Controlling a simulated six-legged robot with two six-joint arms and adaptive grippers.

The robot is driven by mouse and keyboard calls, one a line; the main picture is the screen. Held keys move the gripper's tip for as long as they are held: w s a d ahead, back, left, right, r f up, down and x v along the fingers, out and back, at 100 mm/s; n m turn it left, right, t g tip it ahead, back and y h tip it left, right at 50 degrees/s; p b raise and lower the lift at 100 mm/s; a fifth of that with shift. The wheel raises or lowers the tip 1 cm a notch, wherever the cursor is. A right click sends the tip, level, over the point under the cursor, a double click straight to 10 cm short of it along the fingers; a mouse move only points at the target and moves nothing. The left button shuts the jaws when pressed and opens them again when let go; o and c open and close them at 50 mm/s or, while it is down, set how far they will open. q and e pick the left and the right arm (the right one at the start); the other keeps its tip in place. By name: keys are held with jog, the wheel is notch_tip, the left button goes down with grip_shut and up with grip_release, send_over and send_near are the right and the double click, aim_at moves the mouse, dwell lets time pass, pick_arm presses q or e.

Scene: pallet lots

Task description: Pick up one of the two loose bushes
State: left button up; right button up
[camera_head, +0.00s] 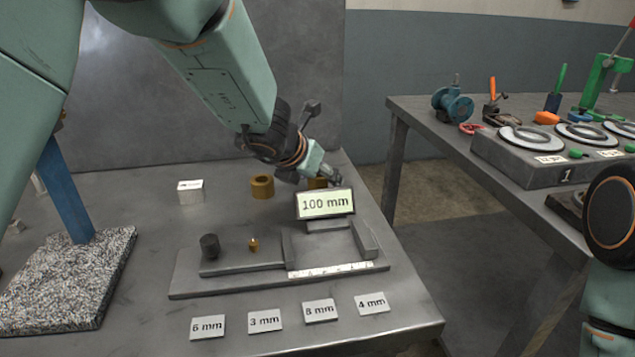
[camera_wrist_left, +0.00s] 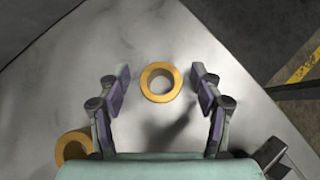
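Two brass bushes stand on the grey table. One bush (camera_head: 262,187) stands by itself behind the measuring fixture; it also shows at the lower left of the left wrist view (camera_wrist_left: 72,147). The other bush (camera_head: 317,183) is to its right, partly hidden behind my left gripper and the 100 mm display. In the left wrist view this bush (camera_wrist_left: 160,82) lies between the open fingertips, with a gap on both sides. My left gripper (camera_head: 322,174) is open and empty, pointing down over it. My right gripper is not in view; only part of my right arm shows at the right edge.
A measuring fixture (camera_head: 220,282) with a 100 mm display (camera_head: 325,204) stands in front of the bushes. Labelled blocks (camera_head: 265,321) lie along the front edge, and a metal block (camera_head: 190,192) stands at the left. A granite plate (camera_head: 75,290) is far left. A second bench (camera_head: 480,165) holds tools.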

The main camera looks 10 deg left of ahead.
pick_arm(q)
jog(key=shift+s+r, duration=0.1)
jog(key=shift+c, duration=1.4)
jog(key=c, duration=0.5)
grip_shut()
notch_tip(320, 180, up, 10)
jog(key=p, duration=0.8)
